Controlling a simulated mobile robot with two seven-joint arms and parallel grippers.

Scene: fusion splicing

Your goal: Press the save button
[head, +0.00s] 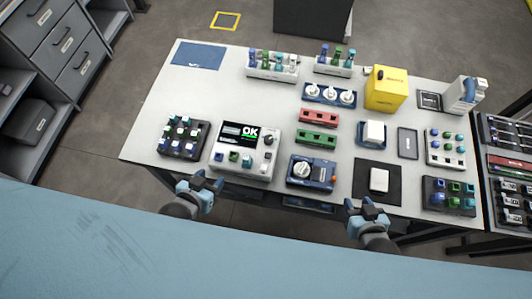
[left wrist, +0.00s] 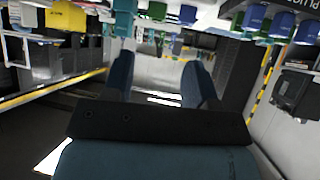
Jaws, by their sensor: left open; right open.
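A white console (head: 243,152) with a dark screen (head: 243,133) reading "OK" stands near the front left of the table. It has a dark knob and a row of coloured buttons below the screen (head: 235,157); their labels are too small to read, so I cannot tell which one is save. My left gripper (head: 207,180) is open and empty in front of the table's front edge, just below the console and apart from it. Its two fingers also show apart in the left wrist view (left wrist: 160,80). My right gripper (head: 364,205) is open and empty in front of the edge, below the dark mat.
A dark rack of caps (head: 182,138) stands left of the console, and a blue device (head: 312,173) with a white knob stands to its right. A white block lies on a dark mat (head: 365,195). A yellow box (head: 386,92) stands farther back. The table's left part (head: 165,95) is bare.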

